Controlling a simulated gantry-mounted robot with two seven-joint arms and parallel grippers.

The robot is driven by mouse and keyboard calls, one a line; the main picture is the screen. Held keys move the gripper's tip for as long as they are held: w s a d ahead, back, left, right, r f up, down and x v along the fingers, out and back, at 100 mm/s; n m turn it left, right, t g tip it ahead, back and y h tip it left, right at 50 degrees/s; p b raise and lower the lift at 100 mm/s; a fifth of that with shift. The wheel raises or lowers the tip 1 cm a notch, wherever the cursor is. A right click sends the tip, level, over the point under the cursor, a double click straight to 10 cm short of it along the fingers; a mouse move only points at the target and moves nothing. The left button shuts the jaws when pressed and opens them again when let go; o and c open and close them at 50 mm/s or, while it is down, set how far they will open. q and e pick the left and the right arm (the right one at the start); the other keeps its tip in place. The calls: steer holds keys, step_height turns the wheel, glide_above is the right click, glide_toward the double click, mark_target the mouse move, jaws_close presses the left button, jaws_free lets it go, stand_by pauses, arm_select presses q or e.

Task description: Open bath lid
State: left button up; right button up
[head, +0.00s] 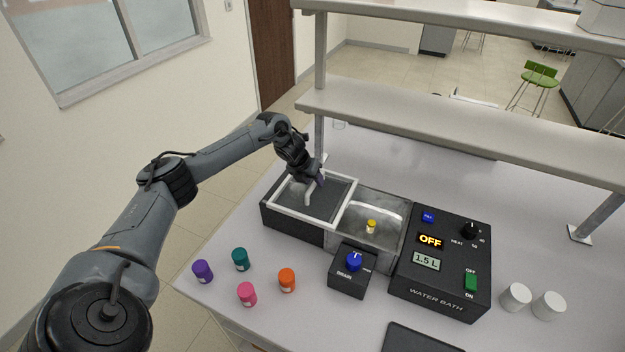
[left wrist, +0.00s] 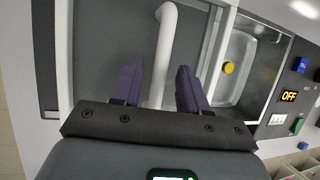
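The water bath's lid (head: 349,208) has a white frame and a raised white handle (head: 309,190). It lies flat over the left part of the bath, and the basin (head: 386,212) beside it is uncovered. My left gripper (head: 319,179) is at the handle. In the left wrist view its purple fingers (left wrist: 157,78) are apart, with the white handle (left wrist: 167,40) running between them and gaps visible on both sides. A yellow-capped container (head: 371,227) is in the basin; it also shows in the left wrist view (left wrist: 228,68). My right gripper is out of view.
The control panel (head: 440,262) reads OFF and 1.5 L. A drain block (head: 351,280) with a blue knob stands in front. Several coloured jars, including an orange one (head: 287,280), stand front left. White cups (head: 515,297) stand right. A shelf (head: 470,137) spans behind.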

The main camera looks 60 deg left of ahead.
arm_select(q)
steer(key=b+v, duration=0.1)
steer(key=v, duration=0.9)
steer(key=shift+r, duration=0.4)
steer(key=shift+s, duration=0.15)
